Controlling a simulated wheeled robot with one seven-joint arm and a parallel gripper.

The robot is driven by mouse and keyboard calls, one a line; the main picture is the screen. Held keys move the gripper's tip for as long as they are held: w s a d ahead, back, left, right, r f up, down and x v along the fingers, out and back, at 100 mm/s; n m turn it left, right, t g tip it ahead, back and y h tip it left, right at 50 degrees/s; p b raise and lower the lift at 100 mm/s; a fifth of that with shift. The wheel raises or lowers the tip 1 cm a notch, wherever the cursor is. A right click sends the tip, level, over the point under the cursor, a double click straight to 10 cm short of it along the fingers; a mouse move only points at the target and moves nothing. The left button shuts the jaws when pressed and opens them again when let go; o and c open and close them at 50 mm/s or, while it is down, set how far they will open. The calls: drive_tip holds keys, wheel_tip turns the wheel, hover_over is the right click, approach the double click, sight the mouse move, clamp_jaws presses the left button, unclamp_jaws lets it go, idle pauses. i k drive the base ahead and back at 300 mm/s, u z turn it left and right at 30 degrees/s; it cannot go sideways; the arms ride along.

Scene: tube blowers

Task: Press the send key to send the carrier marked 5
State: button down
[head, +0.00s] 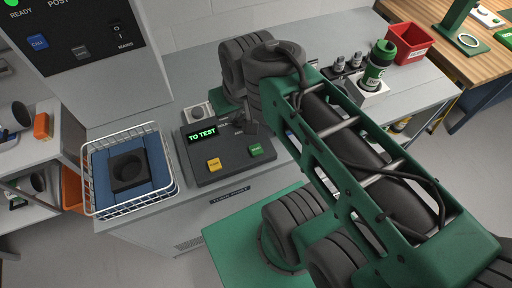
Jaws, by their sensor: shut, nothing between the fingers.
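A dark grey console (228,170) stands on the grey worktop, with a lit display (202,134) reading "TO TEST". A yellow key (214,163) is at its front left and a green key (256,149) is at its front right; their lettering is too small to read surely. My gripper (243,127) is shut and empty, over the back right part of the console, behind the green key and apart from it. A green and black carrier (376,68) stands upright at the back right; I cannot read a 5 on it.
A white wire basket (131,207) with a blue lining and black block is left of the console. A panel with a blue CALL button (38,43) rises at the back left. A red bin (406,41) stands at the back right.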

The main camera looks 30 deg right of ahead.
sight(256, 149)
drive_tip(key=k, duration=1)
drive_tip(key=u, duration=1.7)
drive_tip(key=i, duration=1.25)
drive_tip(key=z, duration=1.9)
